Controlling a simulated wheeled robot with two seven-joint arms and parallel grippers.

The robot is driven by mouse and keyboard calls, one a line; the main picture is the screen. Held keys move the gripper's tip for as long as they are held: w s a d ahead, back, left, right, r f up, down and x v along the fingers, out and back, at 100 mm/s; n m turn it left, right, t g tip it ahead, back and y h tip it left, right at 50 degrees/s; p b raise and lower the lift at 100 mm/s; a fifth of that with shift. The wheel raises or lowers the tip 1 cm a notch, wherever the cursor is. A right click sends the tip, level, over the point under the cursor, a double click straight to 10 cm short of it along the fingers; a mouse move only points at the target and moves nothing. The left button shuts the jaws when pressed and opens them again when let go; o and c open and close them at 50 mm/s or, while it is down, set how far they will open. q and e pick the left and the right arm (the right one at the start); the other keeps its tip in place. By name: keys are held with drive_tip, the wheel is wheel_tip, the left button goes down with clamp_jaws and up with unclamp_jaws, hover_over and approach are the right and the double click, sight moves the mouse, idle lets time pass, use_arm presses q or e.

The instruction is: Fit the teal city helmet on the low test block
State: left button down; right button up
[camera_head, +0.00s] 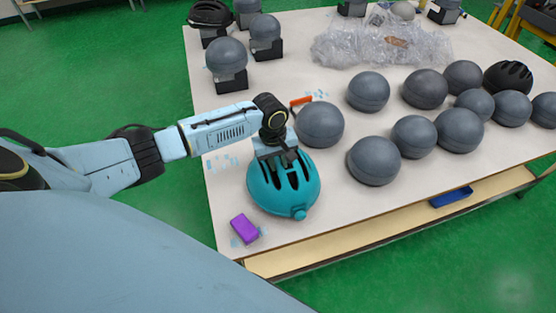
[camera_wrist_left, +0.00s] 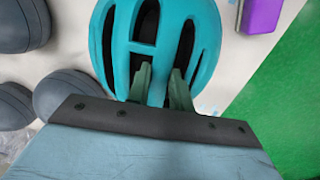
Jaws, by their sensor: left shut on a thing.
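The teal city helmet (camera_head: 262,191) is at the near left part of the table, its vented top facing up. It also shows in the left wrist view (camera_wrist_left: 115,45). My left gripper (camera_head: 284,160) comes down on it from above, and its fingers (camera_wrist_left: 160,82) are shut on the shell at the vents. I cannot tell whether the helmet's underside touches the table. Grey headforms on black blocks stand at the back left, the nearest one (camera_head: 226,56) bare. I cannot tell which is the low test block. My right gripper is not in view.
Several loose grey balls (camera_head: 374,160) cover the table's middle and right, one (camera_head: 320,125) close behind the helmet. A purple block (camera_head: 244,229) lies near the front left edge. An orange item (camera_head: 301,100) lies behind; clear plastic wrap (camera_head: 380,45) is at the back.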

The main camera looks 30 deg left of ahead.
use_arm(q)
drive_tip(key=shift+f, duration=0.25)
drive_tip(key=c, duration=1.2)
unclamp_jaws()
drive_tip(key=c, duration=0.3)
drive_tip(key=shift+r, duration=0.15)
drive_tip(key=shift+r+p, duration=0.95)
drive_tip(key=shift+p, duration=0.45)
